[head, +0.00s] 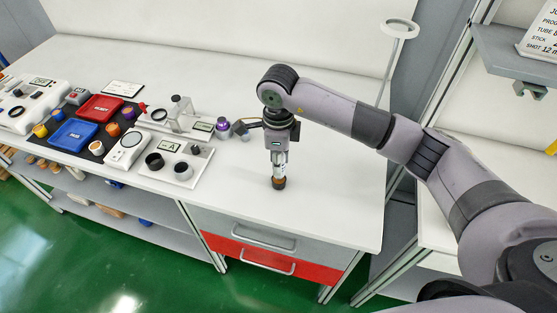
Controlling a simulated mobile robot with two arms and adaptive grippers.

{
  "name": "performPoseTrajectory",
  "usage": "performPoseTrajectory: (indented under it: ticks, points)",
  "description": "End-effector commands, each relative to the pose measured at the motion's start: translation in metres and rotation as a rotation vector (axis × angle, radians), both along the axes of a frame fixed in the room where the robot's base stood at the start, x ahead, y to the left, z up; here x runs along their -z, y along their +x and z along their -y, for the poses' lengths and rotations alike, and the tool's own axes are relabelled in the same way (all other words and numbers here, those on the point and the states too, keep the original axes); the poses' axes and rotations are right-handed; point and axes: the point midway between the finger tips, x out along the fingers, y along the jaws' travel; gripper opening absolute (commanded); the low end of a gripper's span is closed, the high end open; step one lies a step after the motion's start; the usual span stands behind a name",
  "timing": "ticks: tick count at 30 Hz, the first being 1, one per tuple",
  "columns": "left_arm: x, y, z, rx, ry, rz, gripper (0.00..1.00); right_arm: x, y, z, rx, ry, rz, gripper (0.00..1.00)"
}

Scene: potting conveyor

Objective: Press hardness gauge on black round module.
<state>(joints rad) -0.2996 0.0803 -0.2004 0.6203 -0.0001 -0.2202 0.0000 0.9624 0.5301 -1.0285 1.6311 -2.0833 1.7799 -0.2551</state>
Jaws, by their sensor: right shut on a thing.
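My right gripper (279,168) points straight down over the clear front part of the white bench and is shut on a small dark piece with an amber band (279,184). That piece is at or very near the bench top; I cannot tell whether it touches or whether it is the gauge or a module. A white tray with a display marked A (170,146) stands to the left. It carries a black round piece (154,160) and a second black-rimmed round piece (182,170). I cannot tell which thing is the hardness gauge. My left gripper is not in view.
A red tray (99,107), a blue tray (73,134) and several small coloured pieces stand at the left. A purple-topped item (222,124) stands near my right gripper. A white ring stand (400,27) is at the back right. The bench's right front is clear.

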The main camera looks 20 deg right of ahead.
Motion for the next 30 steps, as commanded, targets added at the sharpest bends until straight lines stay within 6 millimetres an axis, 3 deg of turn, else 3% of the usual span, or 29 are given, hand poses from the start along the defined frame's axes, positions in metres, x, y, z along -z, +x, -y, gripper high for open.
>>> performPoseTrajectory:
  ticks: [30]
  points:
    - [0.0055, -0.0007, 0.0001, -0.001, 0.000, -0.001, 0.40, 0.0045, 0.0003, -0.0001, 0.000, 0.001, 0.001, 0.00]
